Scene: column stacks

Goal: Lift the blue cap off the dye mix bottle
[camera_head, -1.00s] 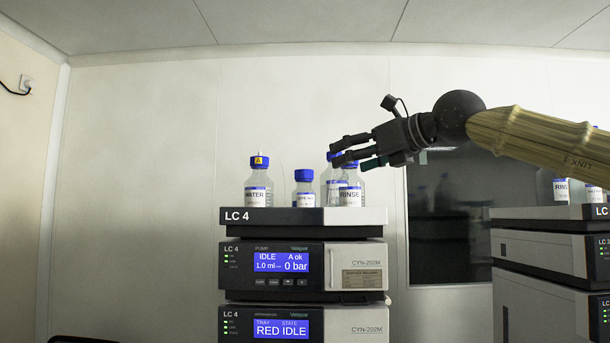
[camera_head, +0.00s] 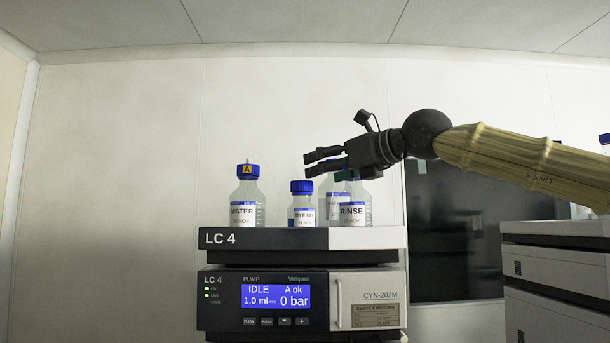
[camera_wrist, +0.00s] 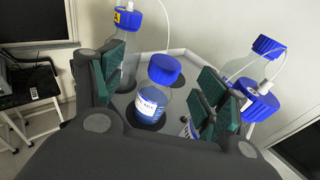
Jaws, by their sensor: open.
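The dye mix bottle (camera_head: 303,214) is the short clear bottle in the middle of the tray on top of the LC 4 stack. Its blue cap (camera_head: 302,187) is on it. In the wrist view the bottle (camera_wrist: 150,105) holds blue liquid, and its cap (camera_wrist: 164,69) shows between my finger pads. My gripper (camera_head: 311,161) is open and empty, above the dye mix bottle and slightly to its right, with its fingers pointing left. In the wrist view the open fingers (camera_wrist: 165,85) stand apart on either side of the bottle, not touching it.
The water bottle (camera_head: 246,202) with a yellow A tag stands left. The rinse bottle (camera_head: 354,205) stands close on the right, with another bottle (camera_head: 332,192) behind it, near my fingers. A tube rises from the rear bottle. A second stack (camera_head: 555,270) stands at right.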

